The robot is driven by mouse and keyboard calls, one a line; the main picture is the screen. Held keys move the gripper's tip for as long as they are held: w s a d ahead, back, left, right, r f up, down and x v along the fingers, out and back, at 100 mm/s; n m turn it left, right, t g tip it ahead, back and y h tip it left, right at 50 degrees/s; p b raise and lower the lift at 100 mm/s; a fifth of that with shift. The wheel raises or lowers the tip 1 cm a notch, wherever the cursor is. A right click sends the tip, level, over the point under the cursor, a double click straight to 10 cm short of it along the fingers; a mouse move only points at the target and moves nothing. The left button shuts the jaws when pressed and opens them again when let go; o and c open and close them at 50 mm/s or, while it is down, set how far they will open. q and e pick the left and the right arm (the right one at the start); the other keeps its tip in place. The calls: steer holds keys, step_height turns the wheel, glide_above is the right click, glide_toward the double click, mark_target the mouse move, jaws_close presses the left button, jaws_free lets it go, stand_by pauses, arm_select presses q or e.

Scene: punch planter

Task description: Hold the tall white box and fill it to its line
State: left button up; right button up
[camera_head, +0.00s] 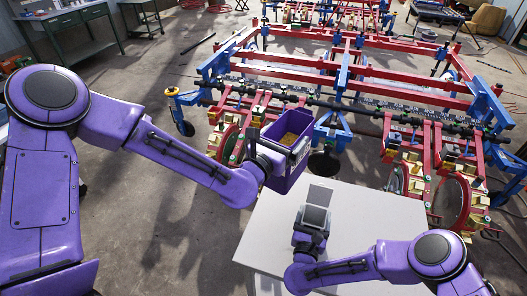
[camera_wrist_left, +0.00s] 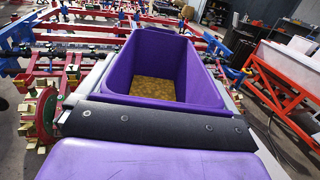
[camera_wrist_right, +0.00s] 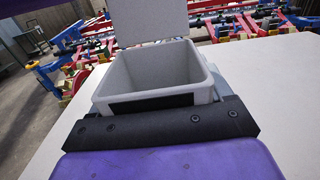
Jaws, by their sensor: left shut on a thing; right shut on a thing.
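My left gripper (camera_head: 268,162) is shut on a purple open-topped bin (camera_head: 278,180) and holds it in the air beyond the left corner of the table. Yellow-brown grain (camera_head: 289,139) lies in the bin; in the left wrist view the grain (camera_wrist_left: 155,90) covers the bin's floor. My right gripper (camera_head: 311,232) is shut on the tall white box (camera_head: 316,214) at the table's middle. The box's lid (camera_head: 321,194) stands open at its far side. In the right wrist view the white box (camera_wrist_right: 150,75) looks empty inside. No fill line is readable.
The light grey table (camera_head: 375,215) is bare around the box. A red and blue planter machine (camera_head: 350,85) with several row units stands just beyond the table. A green-grey workbench (camera_head: 65,22) is at the back left.

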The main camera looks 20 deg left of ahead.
mark_target(267, 181)
arm_select(q)
steer(key=d+r+m+g+h, duration=0.3)
steer(key=d+r+m+h, duration=0.15)
steer(key=r, duration=0.45)
steer(key=d+r+m+g+h, duration=0.3)
steer(key=d+r+h, duration=0.2)
steer(key=r, duration=0.4)
steer(key=w+a+f, duration=0.1)
steer(key=a+f, duration=1.1)
steer(key=f, duration=0.4)
steer(key=w+a+f, duration=0.2)
steer(key=a+f, duration=1)
steer(key=f, duration=0.4)
steer(key=s+d+m+g+h, duration=0.1)
steer(key=s+d+m+g, duration=0.1)
steer(key=d+g, duration=0.1)
steer(key=s+d+m+g+h, duration=0.1)
steer(key=s+d+m+g, duration=0.1)
steer(key=s+d+g, duration=0.1)
steer(key=s+d+m+g+h, duration=0.2)
steer(key=d+g, duration=0.1)
steer(key=g, duration=0.1)
steer(key=shift+s+d+r+m, duration=0.25)
steer(key=shift+d+r+m, duration=0.1)
steer(key=shift+d+r, duration=0.05)
steer(key=shift+s+d+f+m+g, duration=0.1)
steer(key=shift+s+d+m+g, duration=0.35)
steer(key=shift+g, duration=0.25)
steer(key=shift+a, duration=0.1)
